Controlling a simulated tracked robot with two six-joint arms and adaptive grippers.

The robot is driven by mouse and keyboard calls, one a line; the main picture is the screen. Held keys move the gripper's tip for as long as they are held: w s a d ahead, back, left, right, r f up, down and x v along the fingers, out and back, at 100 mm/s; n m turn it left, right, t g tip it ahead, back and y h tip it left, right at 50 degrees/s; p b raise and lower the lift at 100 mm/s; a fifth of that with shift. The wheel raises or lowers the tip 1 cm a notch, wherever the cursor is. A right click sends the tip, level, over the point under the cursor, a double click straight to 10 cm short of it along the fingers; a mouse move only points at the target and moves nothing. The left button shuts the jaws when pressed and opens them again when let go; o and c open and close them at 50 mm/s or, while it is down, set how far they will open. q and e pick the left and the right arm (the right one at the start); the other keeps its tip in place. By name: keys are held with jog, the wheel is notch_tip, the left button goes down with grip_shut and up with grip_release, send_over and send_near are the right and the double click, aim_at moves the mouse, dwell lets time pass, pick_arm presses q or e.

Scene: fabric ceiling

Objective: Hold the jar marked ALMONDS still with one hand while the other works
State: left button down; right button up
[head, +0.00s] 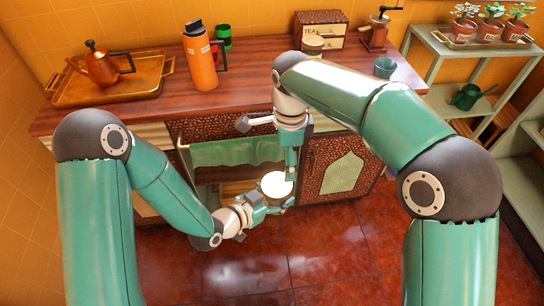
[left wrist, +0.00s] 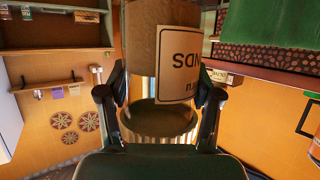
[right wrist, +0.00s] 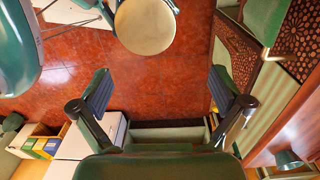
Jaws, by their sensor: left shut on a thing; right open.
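The jar (head: 277,186) is held upright above the floor in front of the counter, its round cream top facing up. My left gripper (head: 275,208) is shut around its side. In the left wrist view the jar (left wrist: 146,40) stands between the two fingers, its cream label upside down and partly cut off, with letters ending in "NDS" showing. My right gripper (right wrist: 162,92) is open and empty. In the head view it points down close by the jar's far right edge. The right wrist view shows the cream top (right wrist: 145,24) beyond its fingertips, apart from them.
The wooden counter (head: 150,107) behind carries a tray (head: 75,95) with a copper kettle (head: 100,66), an orange flask (head: 200,62), a tea box (head: 322,30) and a grinder (head: 376,32). A green towel (head: 235,152) hangs in front. Plant shelves (head: 440,45) stand right. The tiled floor (head: 330,255) is clear.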

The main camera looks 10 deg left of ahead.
aim_at(273, 181)
jog(key=a, duration=0.1)
jog(key=s+a+r, duration=0.1)
jog(key=shift+s+a+r+n, duration=0.15)
jog(key=shift+s+a+n, duration=0.15)
jog(key=shift+a, duration=0.1)
jog(key=shift+s+a, duration=0.1)
jog(key=shift+a, duration=0.1)
jog(key=shift+f, duration=3.95)
jog(key=shift+f, duration=0.15)
grip_shut()
